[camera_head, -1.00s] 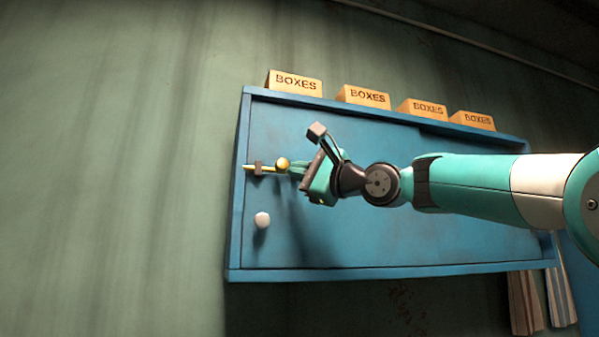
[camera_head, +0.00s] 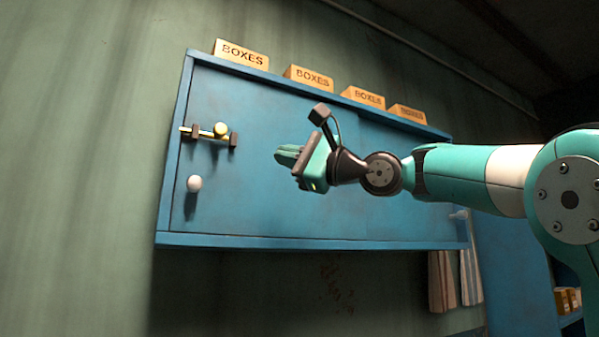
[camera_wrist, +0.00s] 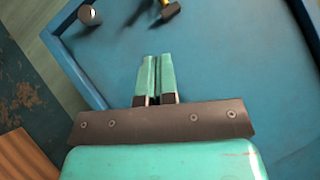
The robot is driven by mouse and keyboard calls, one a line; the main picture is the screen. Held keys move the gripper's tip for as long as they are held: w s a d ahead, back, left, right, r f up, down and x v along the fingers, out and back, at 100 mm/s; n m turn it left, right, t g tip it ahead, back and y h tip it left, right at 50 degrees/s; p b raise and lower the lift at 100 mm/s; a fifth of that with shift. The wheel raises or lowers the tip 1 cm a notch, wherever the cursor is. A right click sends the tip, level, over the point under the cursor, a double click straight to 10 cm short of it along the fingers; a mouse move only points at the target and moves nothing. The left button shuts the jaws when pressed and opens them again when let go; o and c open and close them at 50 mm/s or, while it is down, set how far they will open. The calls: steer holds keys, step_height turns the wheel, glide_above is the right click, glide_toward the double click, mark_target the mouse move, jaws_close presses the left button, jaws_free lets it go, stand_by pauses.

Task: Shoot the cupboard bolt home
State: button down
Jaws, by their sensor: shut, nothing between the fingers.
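The blue wall cupboard (camera_head: 285,205) fills the middle of the head view. Its brass bolt (camera_head: 207,132) with a round knob (camera_head: 221,129) lies across two dark brackets at the cupboard's upper left. The rod's left tip reaches the cupboard's left frame; I cannot tell how deep it sits. The knob is close to the right bracket. My gripper (camera_head: 285,154) is to the right of the bolt, apart from it, with its fingers shut and empty. In the wrist view the green fingers (camera_wrist: 155,78) lie together, and part of the bolt (camera_wrist: 168,8) shows at the top edge.
A white round knob (camera_head: 194,183) stands out from the door below the bolt. Several tan cards marked BOXES (camera_head: 242,53) stand along the cupboard's top. Papers (camera_head: 455,280) hang below its right end. The door face between bolt and gripper is clear.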

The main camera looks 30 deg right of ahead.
steer(key=shift+v, duration=1.2)
steer(key=a+f+n+g+h, duration=0.2)
steer(key=a+f+n+g, duration=0.25)
steer(key=f, duration=0.85)
steer(key=a+f+n+g+h, duration=0.2)
steer(key=a+f+n+g, duration=0.3)
steer(key=f, duration=0.7)
steer(key=s+a+f+n+g+h, duration=0.1)
steer(key=s+f+n+g, duration=0.3)
steer(key=s+f, duration=0.6)
steer(key=s+a+f+n+g+h, duration=0.2)
steer(key=s+f+n+g+h, duration=0.1)
steer(key=s+f+n, duration=0.5)
steer(key=s+f+g, duration=0.1)
steer(key=s+f, duration=0.2)
steer(key=f, duration=0.2)
steer(key=shift+s+a+f, duration=0.15)
steer(key=shift+s+f, duration=0.1)
steer(key=shift+s, duration=0.05)
steer(key=shift+n, duration=0.25)
